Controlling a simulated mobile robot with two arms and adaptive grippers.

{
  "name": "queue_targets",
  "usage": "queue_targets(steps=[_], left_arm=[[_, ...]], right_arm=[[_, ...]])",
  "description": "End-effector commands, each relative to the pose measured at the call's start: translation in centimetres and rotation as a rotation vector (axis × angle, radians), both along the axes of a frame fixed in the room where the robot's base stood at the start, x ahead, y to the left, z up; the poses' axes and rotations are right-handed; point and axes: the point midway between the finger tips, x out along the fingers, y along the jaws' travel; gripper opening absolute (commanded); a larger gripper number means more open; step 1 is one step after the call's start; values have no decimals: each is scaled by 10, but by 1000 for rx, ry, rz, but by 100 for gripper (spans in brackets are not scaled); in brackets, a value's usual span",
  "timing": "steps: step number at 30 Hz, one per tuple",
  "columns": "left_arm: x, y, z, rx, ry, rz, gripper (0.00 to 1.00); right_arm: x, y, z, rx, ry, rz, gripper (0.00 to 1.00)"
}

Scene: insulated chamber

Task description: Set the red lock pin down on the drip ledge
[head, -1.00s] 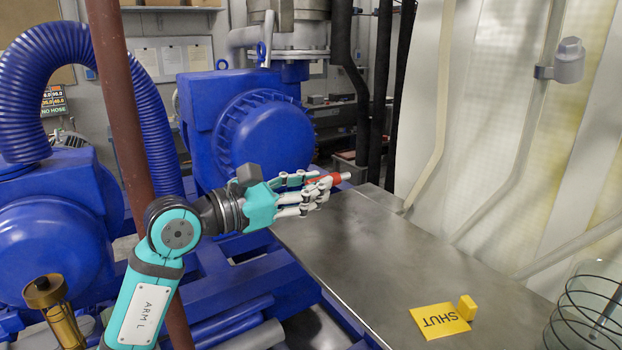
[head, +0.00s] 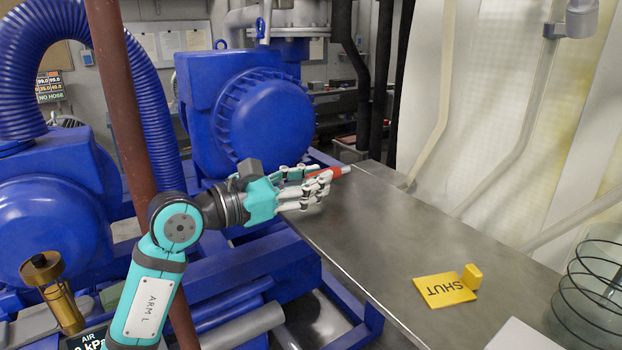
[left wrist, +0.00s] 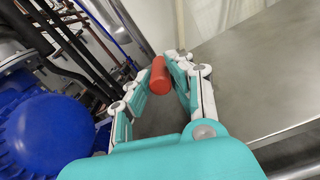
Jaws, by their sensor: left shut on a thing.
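My left gripper (head: 316,184) is shut on the red lock pin (head: 339,171), which has a pale tip pointing right in the head view. In the left wrist view the pin's red end (left wrist: 159,76) shows between the fingertips (left wrist: 155,72). The drip ledge appears to be the flat grey metal surface (head: 385,235) running from the back toward the front right. The gripper is at the ledge's left edge, near its far end. I cannot tell how high the pin is above the surface. My right gripper is not in view.
A wire coil in a clear cylinder (head: 592,290) stands at the right. Blue pumps (head: 262,120) and a brown pipe (head: 125,110) are at the left. The middle of the surface is bare.

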Motion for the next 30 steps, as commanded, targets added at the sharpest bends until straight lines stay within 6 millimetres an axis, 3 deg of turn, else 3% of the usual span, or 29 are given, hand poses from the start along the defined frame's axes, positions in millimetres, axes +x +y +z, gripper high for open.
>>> queue_targets(steps=[22, 23, 28, 30], left_arm=[[0, 0, -17, 1, 1, 0, 0], [0, 0, -15, 0, 0, 0, 23], [0, 0, -15, 1, 1, -1, 45], [0, 0, -16, 1, 2, 0, 46]], right_arm=[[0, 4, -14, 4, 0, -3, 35], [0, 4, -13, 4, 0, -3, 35], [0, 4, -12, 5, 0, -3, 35], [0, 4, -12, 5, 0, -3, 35]])
